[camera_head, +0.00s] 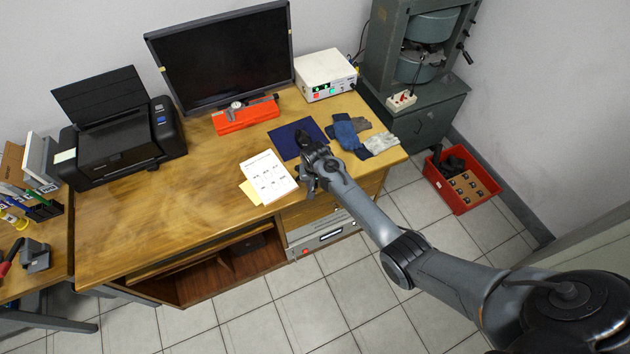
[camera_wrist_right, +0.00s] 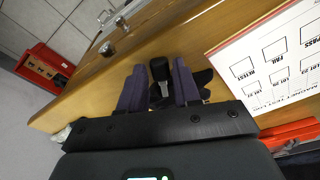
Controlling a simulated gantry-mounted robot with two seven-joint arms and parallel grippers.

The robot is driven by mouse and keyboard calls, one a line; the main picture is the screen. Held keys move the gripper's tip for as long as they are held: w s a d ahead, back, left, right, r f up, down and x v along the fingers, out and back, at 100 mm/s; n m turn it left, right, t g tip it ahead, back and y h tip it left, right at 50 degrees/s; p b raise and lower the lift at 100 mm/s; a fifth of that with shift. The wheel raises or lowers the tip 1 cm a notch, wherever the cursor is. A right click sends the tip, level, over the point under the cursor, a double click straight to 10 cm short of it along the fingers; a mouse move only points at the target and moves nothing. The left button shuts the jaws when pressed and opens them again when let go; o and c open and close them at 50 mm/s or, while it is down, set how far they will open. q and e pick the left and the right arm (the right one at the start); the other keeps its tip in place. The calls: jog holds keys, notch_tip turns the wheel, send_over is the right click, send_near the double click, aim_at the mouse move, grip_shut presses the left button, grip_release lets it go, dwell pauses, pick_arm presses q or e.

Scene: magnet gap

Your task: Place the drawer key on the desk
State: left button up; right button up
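My right gripper (camera_head: 304,140) is over the front right part of the desk (camera_head: 190,215), at the dark blue mat, and points toward the back. In the right wrist view its two fingers (camera_wrist_right: 160,75) stand a narrow gap apart. A small item with a black head and a short greyish part, which looks like the drawer key (camera_wrist_right: 159,69), fills the gap between them. Whether it touches the desk cannot be told. In the head view I cannot make out the key. My left gripper is not in view.
A white printed card (camera_head: 268,177) lies left of the gripper. The blue mat (camera_head: 287,139) and gloves (camera_head: 349,132) lie behind and to the right. An orange-red tool (camera_head: 246,115), a monitor (camera_head: 222,58) and a printer (camera_head: 118,138) stand farther back. The desk's front left is clear.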

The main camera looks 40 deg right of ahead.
jog(key=shift+o, duration=1.1)
jog(key=shift+r, duration=0.1)
notch_tip(320, 180, up, 11)
jog(key=s+a+p, duration=0.1)
jog(key=p, duration=0.2)
jog(key=s+a+r+n, duration=0.1)
jog(key=s+a+n, duration=0.2)
jog(key=s, duration=0.7)
jog(key=s+a+r+n+t+y, duration=0.1)
jog(key=s+a+r+n, duration=0.1)
jog(key=s+a, duration=0.4)
jog(key=s+a+r+n+t, duration=0.1)
jog(key=s+a+n, duration=0.3)
jog(key=s, duration=1)
jog(key=shift+a+r, duration=0.2)
jog(key=shift+a, duration=0.05)
jog(key=shift+r, duration=0.1)
